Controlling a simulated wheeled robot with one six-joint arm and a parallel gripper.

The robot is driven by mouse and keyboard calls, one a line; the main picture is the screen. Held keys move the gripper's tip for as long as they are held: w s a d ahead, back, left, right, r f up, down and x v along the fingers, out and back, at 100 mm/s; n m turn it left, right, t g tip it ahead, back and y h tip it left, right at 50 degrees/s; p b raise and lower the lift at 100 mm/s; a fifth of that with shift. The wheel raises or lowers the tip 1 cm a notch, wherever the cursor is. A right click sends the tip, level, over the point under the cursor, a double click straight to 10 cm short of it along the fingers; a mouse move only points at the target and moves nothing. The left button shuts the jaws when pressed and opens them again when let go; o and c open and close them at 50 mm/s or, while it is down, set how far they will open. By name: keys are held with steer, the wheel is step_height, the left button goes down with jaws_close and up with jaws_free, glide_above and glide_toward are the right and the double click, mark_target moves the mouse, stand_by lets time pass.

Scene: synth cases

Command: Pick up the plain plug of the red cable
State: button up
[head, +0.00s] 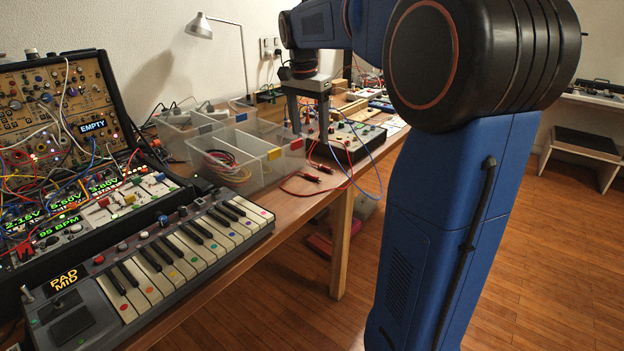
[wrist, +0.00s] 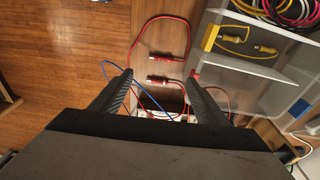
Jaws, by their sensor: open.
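The red cable (wrist: 138,37) lies in a loop on the wooden table in the wrist view. Two red-and-dark plugs show there: an upper plug (wrist: 166,56) and a lower plug (wrist: 163,82), lying roughly parallel and apart. In the head view the plugs (head: 312,178) lie near the table's front edge, beside the clear bin. I cannot tell which plug is the plain one. My gripper (wrist: 160,75) is open and empty, its fingers on either side of the plug area in the wrist view. In the head view my gripper (head: 308,128) is above the table, behind the plugs.
A clear divided bin (head: 232,190) with coiled cables stands left of the plugs. A panel box (head: 352,140) with red and blue cables (head: 374,165) is behind. A keyboard (head: 185,255) and synth rack (head: 60,130) fill the left. The table edge drops to the floor.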

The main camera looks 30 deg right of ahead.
mark_target(314, 178)
steer(key=f, duration=0.4)
steer(key=d+f, duration=0.1)
steer(key=f, duration=0.9)
steer(key=shift+w+d, duration=0.3)
steer(key=shift+c, duration=0.3)
steer(key=c, duration=1.1)
